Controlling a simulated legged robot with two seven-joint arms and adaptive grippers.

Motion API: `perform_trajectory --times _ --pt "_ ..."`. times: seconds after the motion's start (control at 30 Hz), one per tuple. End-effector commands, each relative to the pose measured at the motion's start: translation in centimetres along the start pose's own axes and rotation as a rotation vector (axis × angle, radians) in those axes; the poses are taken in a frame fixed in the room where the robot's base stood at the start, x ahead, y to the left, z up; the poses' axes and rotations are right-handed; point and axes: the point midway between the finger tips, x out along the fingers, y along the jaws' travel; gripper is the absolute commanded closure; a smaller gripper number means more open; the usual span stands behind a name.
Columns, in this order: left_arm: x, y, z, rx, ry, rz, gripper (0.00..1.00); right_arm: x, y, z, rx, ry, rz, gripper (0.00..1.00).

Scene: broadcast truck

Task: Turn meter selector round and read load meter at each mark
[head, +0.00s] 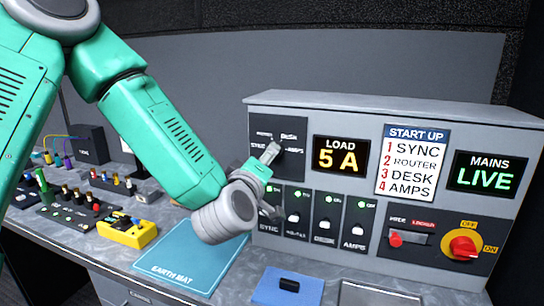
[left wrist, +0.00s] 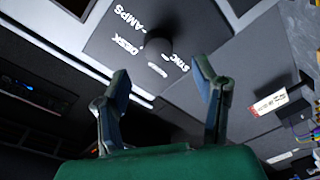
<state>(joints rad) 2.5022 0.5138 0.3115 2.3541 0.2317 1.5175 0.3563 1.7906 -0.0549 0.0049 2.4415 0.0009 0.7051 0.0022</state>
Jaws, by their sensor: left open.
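The meter selector is a dark knob (left wrist: 158,47) on a black plate (head: 290,168) marked SYNC, ROUTER, DESK and AMPS. In the head view my gripper covers most of the knob; which mark it points at cannot be told. The load meter (head: 341,155), right of the selector, reads LOAD 5 A in yellow. My left gripper (head: 273,182) is at the cabinet front, fingers spread, one over the selector plate and one lower by the SYNC switch. In the left wrist view the open fingers (left wrist: 161,75) stand either side of the knob, which appears beyond their tips, apart from them.
Below the meter are several switches (head: 325,224) with green lights. A START UP card (head: 411,160), a MAINS LIVE display (head: 484,173) and a red rotary switch (head: 463,246) are right. A blue earth mat (head: 190,262), a yellow device (head: 127,231) and a blue pad (head: 270,291) lie on the desk.

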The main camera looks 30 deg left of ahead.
Motion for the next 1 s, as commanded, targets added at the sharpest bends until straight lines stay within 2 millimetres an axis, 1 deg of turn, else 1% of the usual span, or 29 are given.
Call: perform_trajectory --times 0.03,0.1,0.2,0.3,0.5,0.77,0.8,0.87,0.9,1.0 --pt "1.2 0.1 -0.1 0.001 0.002 0.000 0.46 -0.4 0.0 0.0 0.000 0.000 0.000 0.60" --pt "2.6 0.1 -0.1 0.002 0.001 -0.001 0.46 -0.6 0.0 0.0 0.000 0.000 0.000 0.60" --pt "4.3 0.0 -0.2 0.002 0.002 0.000 0.46 -0.8 0.0 0.0 0.001 0.000 0.000 0.60" --pt "5.5 -0.1 -0.2 0.001 0.001 -0.001 0.46 -1.0 0.0 0.0 0.001 0.000 0.000 0.60" --pt "6.7 -0.2 -0.2 0.000 0.000 -0.001 0.46 -1.1 0.0 0.0 0.001 -0.001 0.000 0.60" --pt "6.8 -0.2 -0.1 0.001 -0.001 0.000 0.46 -1.1 0.0 0.0 0.000 -0.001 0.000 0.60" --pt "6.7 -0.1 -0.1 0.001 -0.001 0.000 0.60 -1.1 0.0 0.0 0.000 -0.001 0.000 0.60" --pt "6.7 -0.1 -0.1 0.001 -0.001 0.000 0.81 -1.1 0.0 0.0 0.000 -0.001 0.000 0.60" --pt "6.7 -0.1 -0.1 0.001 -0.001 0.000 0.95 -1.1 0.0 0.0 0.000 -0.001 0.000 0.60" --pt "6.7 -0.2 0.0 0.002 -0.002 -0.002 0.95 -1.1 0.0 0.0 0.000 -0.001 0.000 0.60"
